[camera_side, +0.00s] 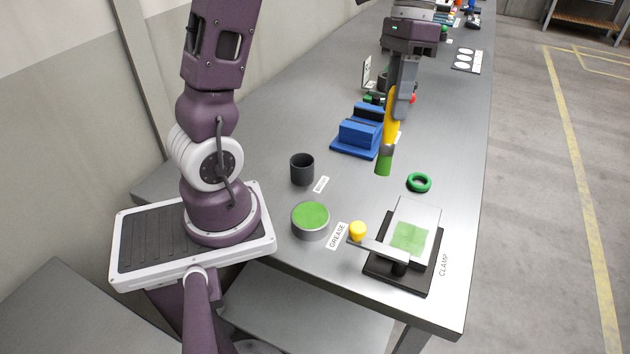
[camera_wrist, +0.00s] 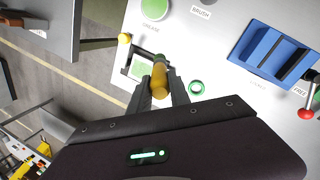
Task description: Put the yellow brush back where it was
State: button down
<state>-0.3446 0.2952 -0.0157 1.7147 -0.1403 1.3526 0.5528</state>
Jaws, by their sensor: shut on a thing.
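My gripper (camera_side: 396,98) is shut on the yellow brush (camera_side: 390,118) and holds it in the air above the table, bristles down. The brush's bristle end is green. In the wrist view the yellow handle (camera_wrist: 159,82) shows between the fingers (camera_wrist: 161,92). A dark round cup (camera_side: 302,170) stands on the table to the left of the brush, beside a small label that reads BRUSH in the wrist view (camera_wrist: 201,12). The cup looks empty from the side, though its bottom is hidden.
A green-filled grease tin (camera_side: 310,218) stands in front of the cup. The clamp (camera_side: 402,270) holds a plate with a green patch and has a yellow knob. A green ring (camera_side: 419,182) and a blue block (camera_side: 360,134) are nearby. Bare table lies between cup and ring.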

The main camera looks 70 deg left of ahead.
jog(key=s+a+n+t+y, duration=0.2)
jog(key=s+a+n, duration=0.4)
jog(key=s+a, duration=0.65)
notch_tip(320, 180, down, 11)
jog(key=shift+s+a+r+n, duration=0.15)
jog(key=shift+a+r+n, duration=0.05)
jog(key=shift+a+n, duration=0.1)
jog(key=shift+f, duration=0.15)
jog(key=c, duration=1.2)
grip_release()
